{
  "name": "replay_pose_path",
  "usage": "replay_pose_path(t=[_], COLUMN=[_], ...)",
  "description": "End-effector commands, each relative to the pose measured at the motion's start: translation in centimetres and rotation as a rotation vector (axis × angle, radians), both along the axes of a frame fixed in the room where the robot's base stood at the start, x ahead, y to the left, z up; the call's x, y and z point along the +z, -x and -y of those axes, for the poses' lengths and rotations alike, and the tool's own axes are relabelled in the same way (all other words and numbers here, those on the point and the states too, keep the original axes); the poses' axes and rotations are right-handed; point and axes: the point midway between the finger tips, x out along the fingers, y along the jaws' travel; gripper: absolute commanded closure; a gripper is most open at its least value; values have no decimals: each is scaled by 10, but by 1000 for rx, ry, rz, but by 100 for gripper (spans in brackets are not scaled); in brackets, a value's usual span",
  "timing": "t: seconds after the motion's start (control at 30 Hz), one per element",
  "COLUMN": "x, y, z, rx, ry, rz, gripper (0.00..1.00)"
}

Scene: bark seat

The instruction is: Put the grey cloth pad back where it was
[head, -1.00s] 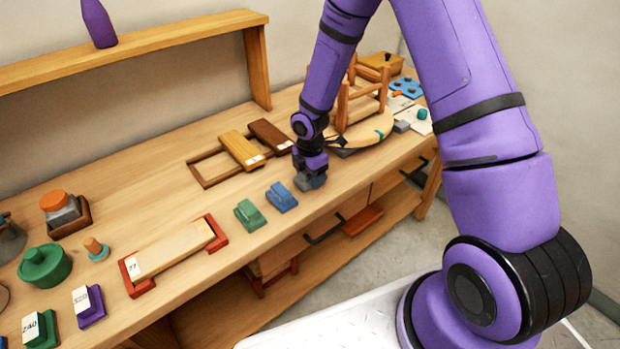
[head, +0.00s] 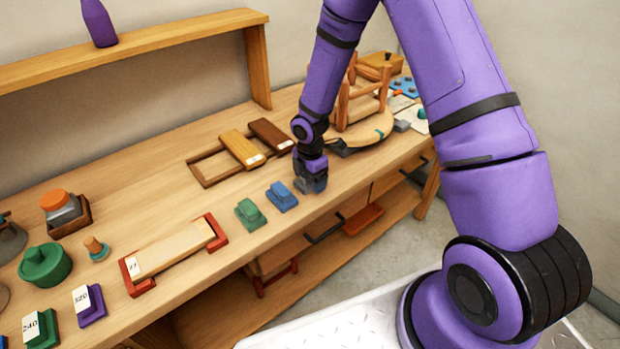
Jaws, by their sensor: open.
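My gripper (head: 311,185) points down over the front of the workbench (head: 150,205), just right of the blue block (head: 281,197). Its jaws are open. Grey-blue shapes show low at the fingertips; I cannot tell whether part of this is the grey cloth pad or only the fingers. A small grey block (head: 402,126) lies farther right, by the round wooden seat (head: 372,133), apart from my gripper. I cannot tell whether it is cloth.
A green block (head: 249,214) sits left of the blue one. Behind my gripper are a wooden frame (head: 205,180) and an upturned stool (head: 345,108). A board in red holders (head: 170,252) lies to the left. The bench's front edge is close to my gripper.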

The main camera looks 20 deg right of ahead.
Motion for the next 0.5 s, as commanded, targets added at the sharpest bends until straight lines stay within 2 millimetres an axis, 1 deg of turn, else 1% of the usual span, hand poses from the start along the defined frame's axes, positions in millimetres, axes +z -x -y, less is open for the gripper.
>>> replay_pose_path(t=[0.17, 0.4, 0.5], x=[26, 75, 92], y=[-1, -1, -1], z=[1, 1, 1], rx=[-2, -3, -2], ry=[-1, -1, 1], rz=[5, 5, 4], gripper=[16, 16, 16])
